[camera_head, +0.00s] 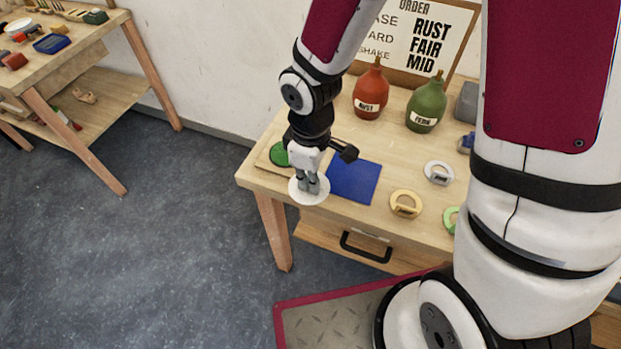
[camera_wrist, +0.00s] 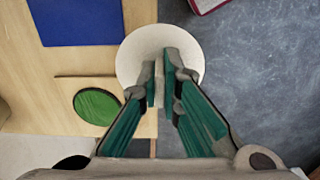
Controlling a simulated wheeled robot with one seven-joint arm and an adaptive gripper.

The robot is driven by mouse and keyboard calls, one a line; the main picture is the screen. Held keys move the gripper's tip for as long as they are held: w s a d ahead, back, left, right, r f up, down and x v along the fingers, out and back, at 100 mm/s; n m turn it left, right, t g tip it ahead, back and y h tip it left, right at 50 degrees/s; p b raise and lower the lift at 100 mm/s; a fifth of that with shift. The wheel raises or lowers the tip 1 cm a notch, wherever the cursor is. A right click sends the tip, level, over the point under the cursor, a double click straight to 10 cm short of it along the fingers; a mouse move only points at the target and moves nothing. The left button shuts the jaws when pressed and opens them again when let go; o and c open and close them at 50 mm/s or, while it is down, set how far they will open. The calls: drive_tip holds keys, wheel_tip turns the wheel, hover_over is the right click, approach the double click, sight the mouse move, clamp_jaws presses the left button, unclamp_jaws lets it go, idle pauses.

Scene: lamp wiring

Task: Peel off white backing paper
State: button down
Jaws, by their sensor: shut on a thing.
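The white backing paper (camera_head: 302,190) is a round white disc at the front left edge of the bench. It also shows in the wrist view (camera_wrist: 143,45), where it overlaps the bench edge and reaches out over the floor. My gripper (camera_head: 311,187) is above the disc with its fingers pinched on it; in the wrist view my gripper's fingertips (camera_wrist: 166,75) lie close together over the disc. A green round piece (camera_head: 279,154) lies behind and left of my gripper on a light wooden board; it also shows in the wrist view (camera_wrist: 97,106).
A blue square mat (camera_head: 354,181) lies right of my gripper. A yellow ring (camera_head: 406,204) and a white ring (camera_head: 439,172) lie farther right. A red bottle (camera_head: 370,93) and a green bottle (camera_head: 427,105) stand at the back before a sign (camera_head: 420,40). Open floor lies left.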

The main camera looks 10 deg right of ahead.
drive_tip(key=shift+r+p, duration=1.65)
drive_tip(key=shift+r, duration=0.6)
